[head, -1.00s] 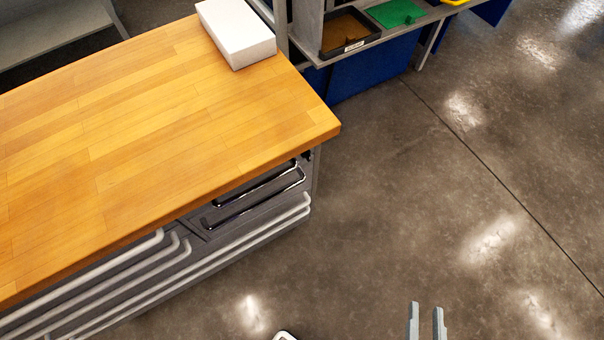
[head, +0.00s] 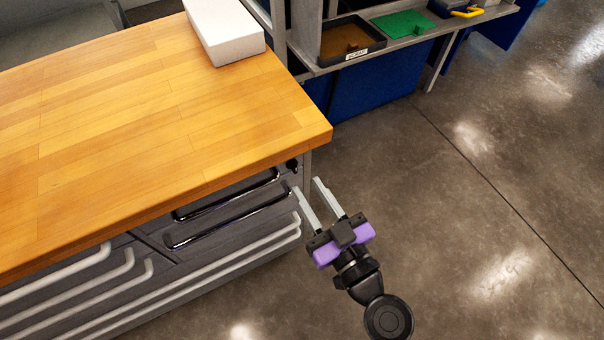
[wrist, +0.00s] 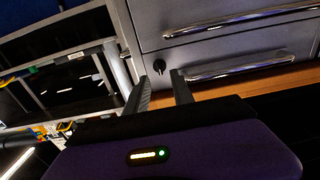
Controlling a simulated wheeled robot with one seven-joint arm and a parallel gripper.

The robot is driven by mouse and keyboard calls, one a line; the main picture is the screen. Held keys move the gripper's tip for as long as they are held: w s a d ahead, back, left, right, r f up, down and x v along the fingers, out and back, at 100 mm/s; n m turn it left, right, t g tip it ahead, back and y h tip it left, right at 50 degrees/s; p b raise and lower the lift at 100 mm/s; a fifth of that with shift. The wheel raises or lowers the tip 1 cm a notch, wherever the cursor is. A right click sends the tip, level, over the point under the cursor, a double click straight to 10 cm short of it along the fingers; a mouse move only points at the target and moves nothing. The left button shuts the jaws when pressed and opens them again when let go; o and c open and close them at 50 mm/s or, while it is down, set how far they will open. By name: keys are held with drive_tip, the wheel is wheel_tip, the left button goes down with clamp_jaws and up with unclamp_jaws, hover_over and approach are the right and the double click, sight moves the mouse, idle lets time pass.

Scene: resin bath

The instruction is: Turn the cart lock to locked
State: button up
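The cart lock (head: 292,165) is a small black knob at the top right corner of the grey drawer cart, just under the wooden top. In the wrist view the lock (wrist: 159,66) shows as a dark round knob on the grey drawer front, beyond the fingertips and roughly between them. My gripper (head: 306,187) is in front of the cart's right end, with its two grey fingers apart and nothing between them. It also shows in the wrist view (wrist: 159,75). The fingers appear short of the lock. The lock's exact setting is too small to read.
The cart has dark drawer handles (head: 222,211) and long pale handles (head: 215,275) on its front. A white box (head: 224,32) lies on the wooden top (head: 150,110). A shelf with a black tray (head: 350,58) and green piece stands behind. The floor at right is clear.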

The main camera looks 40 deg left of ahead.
sight(296, 170)
drive_tip(key=shift+x, duration=2.4)
clamp_jaws()
